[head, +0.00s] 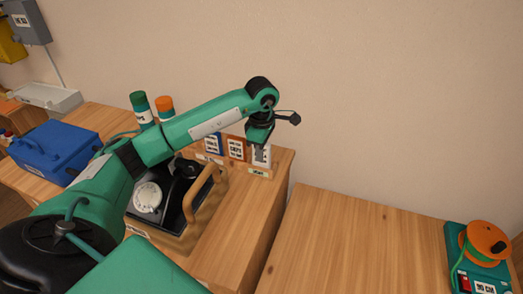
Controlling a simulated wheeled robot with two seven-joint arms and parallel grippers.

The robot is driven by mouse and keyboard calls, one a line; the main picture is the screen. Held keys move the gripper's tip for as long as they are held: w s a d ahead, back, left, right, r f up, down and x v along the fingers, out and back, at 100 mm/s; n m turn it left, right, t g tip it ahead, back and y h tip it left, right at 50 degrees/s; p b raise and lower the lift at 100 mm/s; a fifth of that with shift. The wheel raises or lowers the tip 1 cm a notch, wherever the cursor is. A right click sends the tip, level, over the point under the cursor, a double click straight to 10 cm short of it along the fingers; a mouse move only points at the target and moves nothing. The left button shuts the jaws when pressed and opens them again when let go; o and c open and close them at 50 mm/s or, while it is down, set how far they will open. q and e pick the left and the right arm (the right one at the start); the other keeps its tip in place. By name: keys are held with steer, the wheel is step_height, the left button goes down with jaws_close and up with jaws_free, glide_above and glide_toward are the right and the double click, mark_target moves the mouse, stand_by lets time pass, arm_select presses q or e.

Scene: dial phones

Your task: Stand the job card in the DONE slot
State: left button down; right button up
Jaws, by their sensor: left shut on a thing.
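My left gripper (261,151) is at the right end of a small wooden card rack on the table. It is shut on a white card (267,159), which I take as the job card; the fingers cover part of it. The card is upright, directly over or in the right-hand slot, whose small label (257,172) is too small to read surely. I cannot tell whether the card's lower edge touches the slot. A blue card (213,144) and an orange-brown card (236,149) stand in the rack to the left. My right gripper is not in view.
A black dial phone (180,172) with a white dial lies in a wooden tray with a curved handle (203,190). A green-capped can (139,103) and an orange-capped can (165,104) stand behind. A blue toolbox (55,150) is left. The right table (370,240) is mostly clear, with an orange reel (485,241).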

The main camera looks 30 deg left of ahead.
arm_select(q)
steer(key=shift+f, duration=0.1)
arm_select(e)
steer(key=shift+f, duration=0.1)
arm_select(q)
steer(key=c, duration=1.4)
jaws_free()
steer(key=shift+o, duration=0.2)
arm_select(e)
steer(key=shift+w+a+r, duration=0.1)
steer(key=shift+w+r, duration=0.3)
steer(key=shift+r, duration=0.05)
